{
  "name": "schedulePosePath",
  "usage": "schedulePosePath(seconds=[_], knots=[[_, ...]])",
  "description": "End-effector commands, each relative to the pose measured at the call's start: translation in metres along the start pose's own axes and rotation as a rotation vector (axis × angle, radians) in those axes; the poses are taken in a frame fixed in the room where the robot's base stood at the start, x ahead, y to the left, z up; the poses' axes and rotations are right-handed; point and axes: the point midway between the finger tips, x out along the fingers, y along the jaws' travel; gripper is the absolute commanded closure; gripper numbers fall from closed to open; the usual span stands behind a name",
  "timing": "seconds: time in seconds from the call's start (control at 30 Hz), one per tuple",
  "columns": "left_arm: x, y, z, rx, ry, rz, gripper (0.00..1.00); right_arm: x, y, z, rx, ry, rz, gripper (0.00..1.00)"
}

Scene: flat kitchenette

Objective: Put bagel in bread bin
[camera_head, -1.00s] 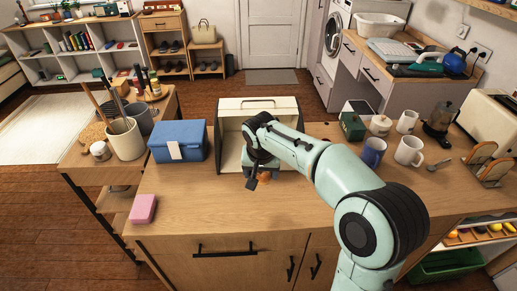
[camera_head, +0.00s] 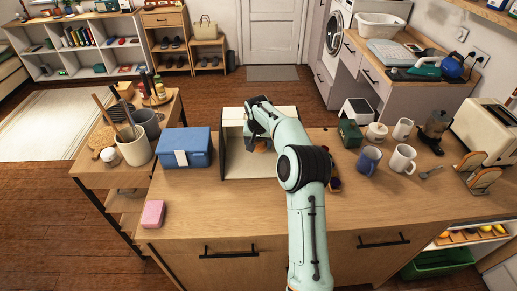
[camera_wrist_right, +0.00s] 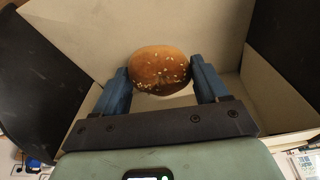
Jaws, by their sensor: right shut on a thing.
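The bread bin (camera_head: 233,163) is a cream box with dark sides, standing open on the counter. My right gripper (camera_wrist_right: 160,85) is shut on the bagel (camera_wrist_right: 160,70), a round brown bun with pale seeds, held between its blue fingers. In the wrist view cream and dark panels surround the bun, so it is inside the bin opening. Whether the bun touches the bin floor cannot be told. In the head view my right arm covers part of the bin, and only a bit of the bun (camera_head: 261,146) shows. My left gripper is not in view.
A blue box (camera_head: 183,150) stands left of the bin, with a pink block (camera_head: 153,213) in front of it. A green box (camera_head: 350,133), several mugs (camera_head: 402,158) and a toaster (camera_head: 485,128) stand to the right. The counter's front middle is clear.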

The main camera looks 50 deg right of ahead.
Motion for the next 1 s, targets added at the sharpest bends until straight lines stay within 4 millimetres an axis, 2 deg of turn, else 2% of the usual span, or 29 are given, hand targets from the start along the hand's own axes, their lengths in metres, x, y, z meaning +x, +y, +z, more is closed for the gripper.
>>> schedulePosePath(seconds=[0.17, 0.33, 0.37, 0.47, 0.83, 0.9, 0.93, 1.0], knots=[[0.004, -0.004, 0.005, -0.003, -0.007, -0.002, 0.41, 0.018, 0.003, 0.007, 0.000, -0.003, 0.004, 0.34], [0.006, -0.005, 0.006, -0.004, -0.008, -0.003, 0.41, 0.045, 0.003, 0.015, 0.000, -0.003, 0.003, 0.34], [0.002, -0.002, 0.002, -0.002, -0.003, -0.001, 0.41, 0.048, 0.002, 0.012, 0.002, -0.003, 0.001, 0.34], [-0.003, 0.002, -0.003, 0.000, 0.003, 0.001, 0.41, 0.051, 0.000, 0.006, 0.002, 0.003, -0.001, 0.34], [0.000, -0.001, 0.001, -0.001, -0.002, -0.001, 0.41, 0.057, 0.001, 0.010, 0.000, 0.002, 0.002, 0.34], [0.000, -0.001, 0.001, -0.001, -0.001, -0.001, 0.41, 0.056, 0.001, 0.009, 0.001, 0.002, 0.001, 0.07], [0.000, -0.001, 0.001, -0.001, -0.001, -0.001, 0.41, 0.056, 0.001, 0.009, 0.001, 0.002, 0.001, 0.01], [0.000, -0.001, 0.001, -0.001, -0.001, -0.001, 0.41, 0.056, 0.001, 0.009, 0.001, 0.002, 0.002, 0.01]])
